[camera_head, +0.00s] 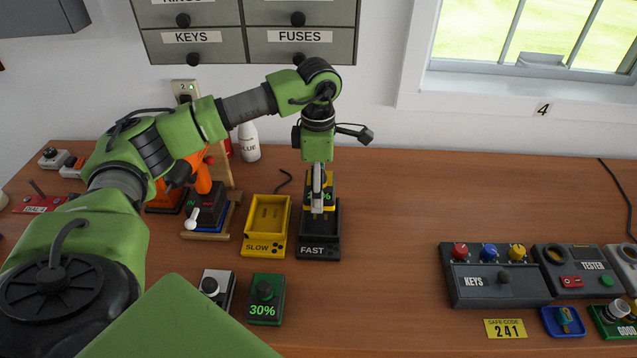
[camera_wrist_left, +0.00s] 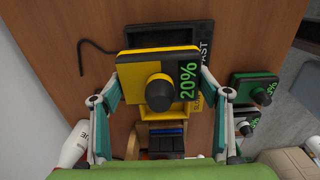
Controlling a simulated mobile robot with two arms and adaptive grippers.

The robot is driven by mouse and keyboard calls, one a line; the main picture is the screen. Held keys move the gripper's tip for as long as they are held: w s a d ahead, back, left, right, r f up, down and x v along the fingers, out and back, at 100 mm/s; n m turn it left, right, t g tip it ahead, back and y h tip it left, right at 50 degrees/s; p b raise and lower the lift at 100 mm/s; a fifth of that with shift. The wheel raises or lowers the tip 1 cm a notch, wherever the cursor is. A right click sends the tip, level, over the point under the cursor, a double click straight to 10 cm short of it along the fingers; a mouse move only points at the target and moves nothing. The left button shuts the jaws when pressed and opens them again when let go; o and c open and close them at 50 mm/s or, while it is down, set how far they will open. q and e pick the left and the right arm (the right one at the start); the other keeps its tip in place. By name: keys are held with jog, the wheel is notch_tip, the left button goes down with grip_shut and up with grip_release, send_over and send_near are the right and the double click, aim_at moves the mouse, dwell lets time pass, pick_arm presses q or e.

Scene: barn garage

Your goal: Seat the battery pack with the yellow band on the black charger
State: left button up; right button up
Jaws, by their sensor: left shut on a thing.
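The battery pack with the yellow band (camera_head: 329,190) is between the fingers of my left gripper (camera_head: 317,192), which is shut on it. In the left wrist view the pack (camera_wrist_left: 135,68) shows a yellow face, a black knob and a "20%" label, with one finger on each side. The black charger (camera_head: 318,252), marked FAST, stands on the bench under and in front of the pack. In the left wrist view the charger (camera_wrist_left: 203,31) is partly hidden behind the pack. The pack appears above its rear part; I cannot tell whether they touch. My right gripper is not in view.
A yellow SLOW charger (camera_head: 254,226) stands close left of the black one. A green 30% pack (camera_head: 264,309) and a grey-black pack (camera_head: 217,288) lie in front. An orange drill (camera_head: 202,178) stands left.

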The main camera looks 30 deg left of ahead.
pick_arm(q)
jog(key=shift+d+f+b, duration=0.15)
jog(key=shift+f+b, duration=0.15)
jog(key=shift+f, duration=0.2)
notch_tip(320, 180, down, 2)
jog(key=shift+f+b, duration=0.25)
jog(key=shift+b, duration=0.5)
jog(key=shift+f+b, duration=0.3)
jog(key=shift+f, duration=0.3)
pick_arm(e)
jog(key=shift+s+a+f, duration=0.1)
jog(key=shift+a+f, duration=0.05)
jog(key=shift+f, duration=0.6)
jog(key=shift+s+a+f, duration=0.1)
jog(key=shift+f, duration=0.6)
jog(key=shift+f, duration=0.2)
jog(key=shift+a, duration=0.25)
pick_arm(q)
jog(key=shift+f+b, duration=0.1)
jog(key=shift+b, duration=0.2)
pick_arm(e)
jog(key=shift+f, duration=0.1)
pick_arm(q)
jog(key=shift+f+b, duration=1)
jog(key=shift+f, duration=0.3)
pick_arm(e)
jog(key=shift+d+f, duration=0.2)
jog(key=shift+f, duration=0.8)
